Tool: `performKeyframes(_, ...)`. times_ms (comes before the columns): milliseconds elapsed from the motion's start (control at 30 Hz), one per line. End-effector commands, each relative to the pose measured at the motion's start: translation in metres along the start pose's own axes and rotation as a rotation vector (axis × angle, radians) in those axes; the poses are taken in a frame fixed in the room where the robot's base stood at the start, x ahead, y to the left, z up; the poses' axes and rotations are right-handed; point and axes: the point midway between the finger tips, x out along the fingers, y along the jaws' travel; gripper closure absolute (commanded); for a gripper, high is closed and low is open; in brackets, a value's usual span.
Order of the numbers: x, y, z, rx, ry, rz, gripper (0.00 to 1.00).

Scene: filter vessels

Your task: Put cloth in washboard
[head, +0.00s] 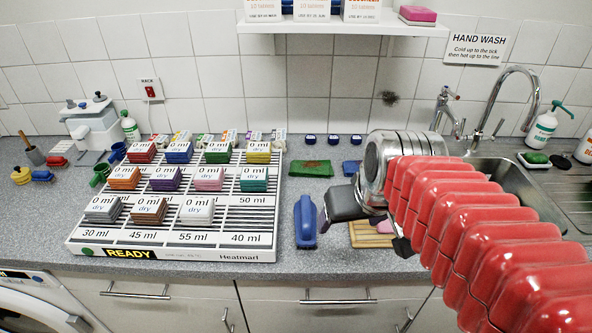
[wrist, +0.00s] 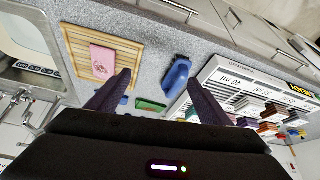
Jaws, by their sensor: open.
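The washboard (wrist: 80,47) is a slatted wooden board lying on the grey counter. A pink cloth (wrist: 103,62) with a small dark mark lies flat over its lower right part in the wrist view. In the head view the washboard (head: 362,238) and the pink cloth (head: 385,227) show only partly, behind my gripper. My gripper (wrist: 158,74) is open, with nothing between its dark fingers. In the wrist view its left finger comes close to the washboard's right edge in the picture. I cannot tell its height above the counter.
A blue tool (head: 306,221) lies left of the washboard. A green pad (head: 312,168) and a blue pad (head: 352,167) lie behind. A sink (head: 515,180) is at right.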

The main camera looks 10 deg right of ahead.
Motion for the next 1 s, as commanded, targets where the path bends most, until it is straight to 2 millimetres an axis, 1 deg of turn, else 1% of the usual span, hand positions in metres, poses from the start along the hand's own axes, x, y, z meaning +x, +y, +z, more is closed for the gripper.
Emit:
performKeyframes(33, -0.004, -0.009, 0.006, -0.015, 0.008, -0.007, 0.27)
performKeyframes(200, -0.014, -0.032, 0.029, -0.045, 0.026, -0.024, 0.27)
performKeyframes(300, -0.018, -0.042, 0.041, -0.057, 0.033, -0.033, 0.27)
performKeyframes(400, -0.021, -0.047, 0.049, -0.065, 0.039, -0.038, 0.27)
performKeyframes(533, -0.021, -0.049, 0.053, -0.066, 0.04, -0.04, 0.27)
performKeyframes(1000, -0.021, -0.049, 0.052, -0.066, 0.04, -0.04, 0.27)
